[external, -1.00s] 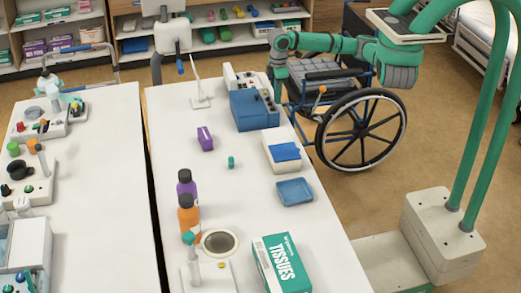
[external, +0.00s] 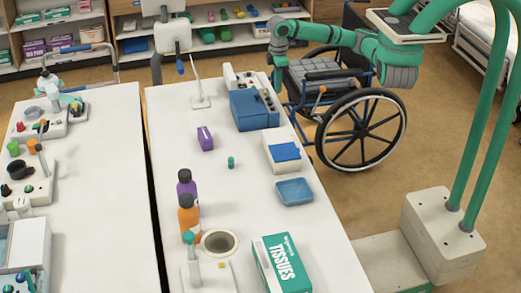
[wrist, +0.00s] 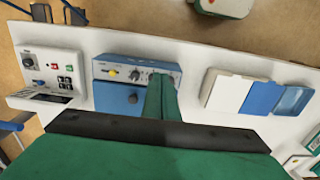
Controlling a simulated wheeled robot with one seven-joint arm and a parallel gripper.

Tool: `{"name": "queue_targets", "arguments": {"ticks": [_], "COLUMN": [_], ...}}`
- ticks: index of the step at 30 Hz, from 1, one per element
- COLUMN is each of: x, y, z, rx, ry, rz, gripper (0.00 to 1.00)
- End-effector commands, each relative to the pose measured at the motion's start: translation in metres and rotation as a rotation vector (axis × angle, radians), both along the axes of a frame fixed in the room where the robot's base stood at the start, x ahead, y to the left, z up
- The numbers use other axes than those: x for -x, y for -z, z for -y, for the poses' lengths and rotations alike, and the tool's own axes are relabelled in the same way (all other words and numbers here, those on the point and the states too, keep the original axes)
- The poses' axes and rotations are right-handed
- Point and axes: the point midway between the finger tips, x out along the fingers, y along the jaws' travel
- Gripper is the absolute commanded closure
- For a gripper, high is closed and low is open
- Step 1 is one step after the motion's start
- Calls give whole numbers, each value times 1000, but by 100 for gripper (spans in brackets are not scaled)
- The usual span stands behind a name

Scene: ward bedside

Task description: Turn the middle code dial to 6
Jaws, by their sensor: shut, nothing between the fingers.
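The blue box (external: 254,109) stands at the far right edge of the white table. In the wrist view the blue box (wrist: 116,97) shows a pale strip with a row of small dials. A yellow knob (wrist: 112,73) is at the left, a grey middle dial (wrist: 134,75) is beside it, and the right end is partly hidden by my finger. A dark round knob (wrist: 132,98) sits on the blue face below. The digits are too small to read. My gripper (wrist: 162,78) is shut and empty, over the right part of the box. I cannot tell whether it touches.
A grey control unit (wrist: 50,72) stands left of the box. A white tray with a blue lid (external: 284,153) and a blue dish (external: 295,191) lie nearer along the table edge. A wheelchair (external: 360,125) stands beside the table.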

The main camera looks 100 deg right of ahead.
Motion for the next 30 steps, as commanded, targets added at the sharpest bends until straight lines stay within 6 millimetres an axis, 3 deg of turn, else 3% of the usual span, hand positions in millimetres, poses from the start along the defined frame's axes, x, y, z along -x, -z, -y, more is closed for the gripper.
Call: {"name": "queue_targets", "arguments": {"ticks": [19,30], "x": [-4,-5], "y": [-9,23], "z": [22,22], "rx": [1,0], "ry": [4,5], "rz": [-2,-1], "gripper": [100,100]}}
